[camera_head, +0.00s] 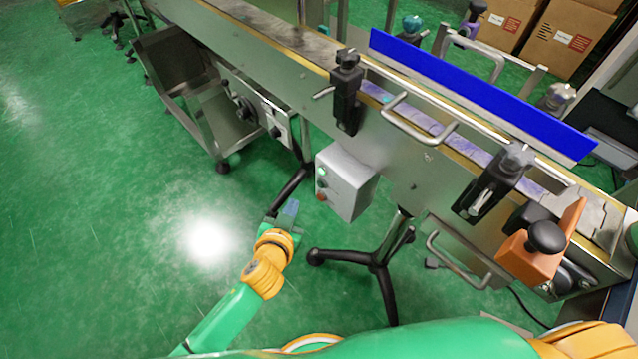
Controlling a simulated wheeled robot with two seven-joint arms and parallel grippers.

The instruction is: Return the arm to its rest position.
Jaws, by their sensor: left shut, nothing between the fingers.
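My left gripper (288,212) is at the end of my green and orange arm in the lower middle of the head view. It is shut and empty, over the green floor and left of the conveyor's stand. The grey control box (345,183) with small buttons hangs on the conveyor side just up and right of it, and the gripper looks apart from it. Part of my right arm shows at the bottom right edge. Its gripper is out of the picture.
The steel conveyor (410,160) runs from upper left to lower right, with a blue guard rail (480,92) along it. A black tripod foot (375,258) stands on the floor right of the left gripper. Cardboard boxes (560,38) stand at upper right. The green floor (110,220) is open at left.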

